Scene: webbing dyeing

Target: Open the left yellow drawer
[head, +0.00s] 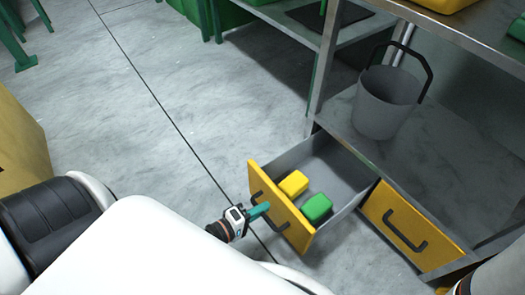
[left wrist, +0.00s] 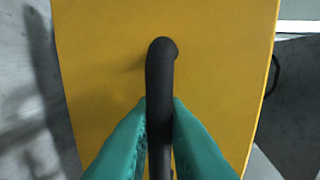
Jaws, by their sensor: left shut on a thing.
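The left yellow drawer (head: 283,207) is pulled out from under the metal workbench, and its grey inside shows. A yellow block (head: 293,184) and a green block (head: 316,207) lie in it. My left gripper (head: 264,208) is at the drawer's front, shut on its black handle (head: 274,214). In the left wrist view the teal fingers (left wrist: 160,135) press on both sides of the black handle (left wrist: 160,75), against the yellow front (left wrist: 220,70). My right gripper is not in view.
The right yellow drawer (head: 385,205) beside it is closed. A grey bucket (head: 385,105) with a black handle stands on the shelf above. A bench leg (head: 322,70) rises near the drawer's back corner. The grey floor (head: 150,120) left of the drawer is clear.

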